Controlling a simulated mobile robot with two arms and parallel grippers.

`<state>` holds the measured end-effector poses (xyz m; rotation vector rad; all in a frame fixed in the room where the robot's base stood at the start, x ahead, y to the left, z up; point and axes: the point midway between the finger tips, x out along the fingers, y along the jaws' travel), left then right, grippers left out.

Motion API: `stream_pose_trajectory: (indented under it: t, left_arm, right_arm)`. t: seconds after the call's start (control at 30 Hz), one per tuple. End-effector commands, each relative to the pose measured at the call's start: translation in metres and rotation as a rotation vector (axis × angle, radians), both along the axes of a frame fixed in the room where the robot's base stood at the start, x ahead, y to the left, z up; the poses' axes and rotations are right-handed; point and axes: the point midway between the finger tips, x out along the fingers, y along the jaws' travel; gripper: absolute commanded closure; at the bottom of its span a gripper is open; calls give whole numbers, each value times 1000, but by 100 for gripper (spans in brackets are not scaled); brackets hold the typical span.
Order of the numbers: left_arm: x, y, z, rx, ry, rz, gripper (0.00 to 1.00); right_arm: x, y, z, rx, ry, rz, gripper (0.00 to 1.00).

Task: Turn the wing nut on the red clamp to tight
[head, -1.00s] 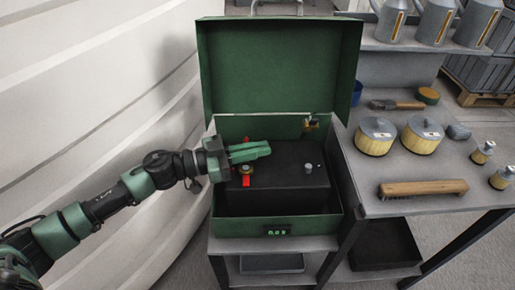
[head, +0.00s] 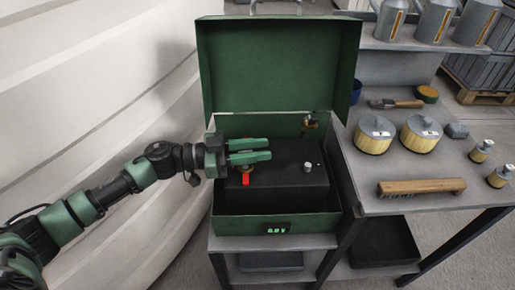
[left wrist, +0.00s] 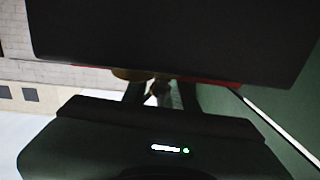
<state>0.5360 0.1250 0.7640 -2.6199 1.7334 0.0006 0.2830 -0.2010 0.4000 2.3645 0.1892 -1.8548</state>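The black battery (head: 290,188) sits in the open green box (head: 230,226). The red clamp (head: 245,180) is at the battery's left terminal, and only its lower part shows below my gripper. My left gripper (head: 262,150) is over the clamp, coming from the left, with its two green fingers apart. The wing nut is hidden in the head view. In the dark left wrist view, a small brownish part (left wrist: 157,88) shows between the finger shapes, and I cannot tell if they touch it. My right gripper is out of view.
The raised lid (head: 280,70) stands behind. A workbench with filters (head: 376,136) and a brush (head: 422,187) is to the right.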

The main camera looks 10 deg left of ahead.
Motion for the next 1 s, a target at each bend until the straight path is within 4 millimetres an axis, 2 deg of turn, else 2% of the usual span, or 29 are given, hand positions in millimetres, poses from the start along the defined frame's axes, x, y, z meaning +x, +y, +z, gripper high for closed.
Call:
stream_pose_trajectory:
  t: [0.13, 0.23, 0.6, 0.77, 1.0]
  left_arm:
    - [-1, 2, 0, 0, 0, 1, 72]
    - [-4, 10, -1, 2, 1, 2, 72]
    - [-27, 64, -1, 2, 3, 1, 72]
    - [-30, 72, 0, 1, 0, 1, 72]
    - [-30, 72, 0, 0, 0, 0, 72]
  right_arm:
    - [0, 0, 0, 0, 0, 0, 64]
    - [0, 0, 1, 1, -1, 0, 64]
    - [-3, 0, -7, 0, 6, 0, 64]
    - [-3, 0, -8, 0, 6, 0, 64]
    - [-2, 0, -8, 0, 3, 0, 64]
